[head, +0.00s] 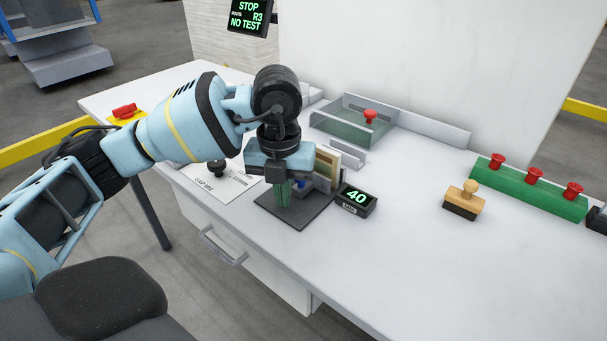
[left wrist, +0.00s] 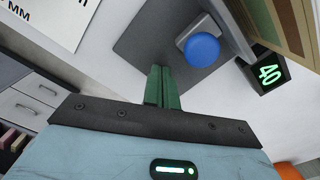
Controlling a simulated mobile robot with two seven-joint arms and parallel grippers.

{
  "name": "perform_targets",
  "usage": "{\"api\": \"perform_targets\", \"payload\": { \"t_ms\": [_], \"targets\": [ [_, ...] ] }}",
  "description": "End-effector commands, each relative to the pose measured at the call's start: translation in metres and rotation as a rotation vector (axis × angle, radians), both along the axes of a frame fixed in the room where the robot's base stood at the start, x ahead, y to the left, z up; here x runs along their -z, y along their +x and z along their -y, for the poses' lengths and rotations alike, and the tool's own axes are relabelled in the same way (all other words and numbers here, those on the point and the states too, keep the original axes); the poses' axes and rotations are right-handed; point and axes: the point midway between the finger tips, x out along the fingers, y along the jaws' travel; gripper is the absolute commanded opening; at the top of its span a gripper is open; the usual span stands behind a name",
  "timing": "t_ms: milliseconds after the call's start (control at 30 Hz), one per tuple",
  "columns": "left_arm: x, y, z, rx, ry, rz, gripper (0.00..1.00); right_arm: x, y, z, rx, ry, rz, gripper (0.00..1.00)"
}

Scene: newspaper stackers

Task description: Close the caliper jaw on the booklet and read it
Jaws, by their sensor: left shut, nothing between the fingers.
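My left gripper (head: 284,194) points down over the caliper's dark base plate (head: 302,217). Its green fingers are together and empty; they also show in the left wrist view (left wrist: 162,88). A round blue knob (left wrist: 202,49), apparently the caliper's, lies just beyond the fingertips, apart from them in that picture. The booklet (head: 328,163) stands upright behind the gripper, cream and olive. Its edge seems to show at the top right of the wrist view (left wrist: 290,22). The readout (head: 356,198) shows a green 40. The gripper hides much of the caliper jaw. My right gripper is out of view.
A grey tray (head: 350,130) with a red knob stands behind. A wooden-handled stamp (head: 464,200) and a green rack (head: 530,188) with red knobs are at right. A white card (head: 222,185) with a black knob lies left. The front right tabletop is clear. A sign (head: 248,17) reads "STOP R3 NO TEST".

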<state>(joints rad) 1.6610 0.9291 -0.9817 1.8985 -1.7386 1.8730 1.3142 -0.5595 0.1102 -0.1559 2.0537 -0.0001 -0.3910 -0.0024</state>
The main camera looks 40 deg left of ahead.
Motion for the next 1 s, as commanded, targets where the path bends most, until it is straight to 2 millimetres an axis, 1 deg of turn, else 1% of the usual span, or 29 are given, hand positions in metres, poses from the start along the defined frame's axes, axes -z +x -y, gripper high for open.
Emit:
{"api": "perform_targets", "payload": {
  "t_ms": [1000],
  "targets": [
    [0.0,0.018,0.001,-0.001,0.0,0.0,0.0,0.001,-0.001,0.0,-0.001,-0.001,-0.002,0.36]
  ]
}}
